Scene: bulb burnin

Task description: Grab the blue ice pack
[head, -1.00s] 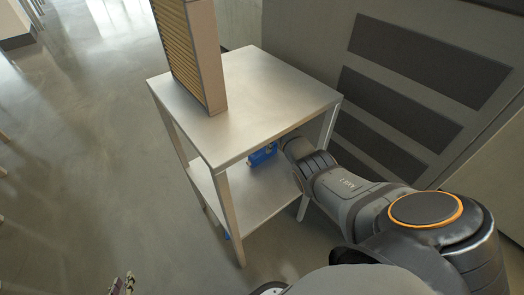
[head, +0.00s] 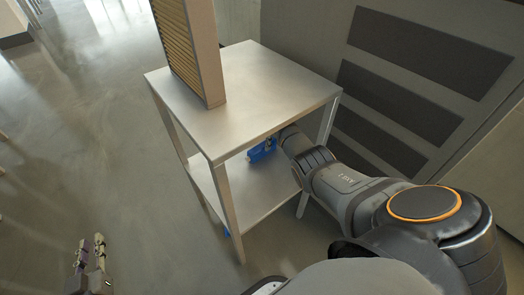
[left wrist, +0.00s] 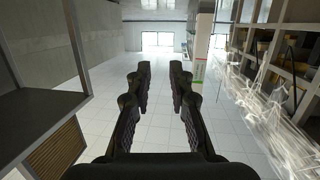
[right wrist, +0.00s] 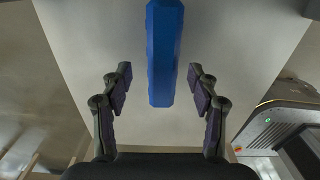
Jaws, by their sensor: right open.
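The blue ice pack (head: 262,150) is under the tabletop of a two-tier metal table, above its lower shelf, partly hidden in the head view. In the right wrist view the ice pack (right wrist: 165,55) is a narrow blue slab seen edge-on, its near end between the fingertips. My right gripper (right wrist: 158,80) is open, a finger on each side with gaps to the pack. In the head view its fingers are hidden under the tabletop. My left gripper (head: 91,250) is at lower left over the floor; its fingers (left wrist: 160,75) are apart and empty in the left wrist view.
The tabletop (head: 255,95) lies close above my right arm. A tall slatted box (head: 190,50) stands on it. The table's front leg (head: 228,215) and right leg flank the lower shelf (head: 255,190). A grey panelled wall (head: 420,80) is at right; open floor lies left.

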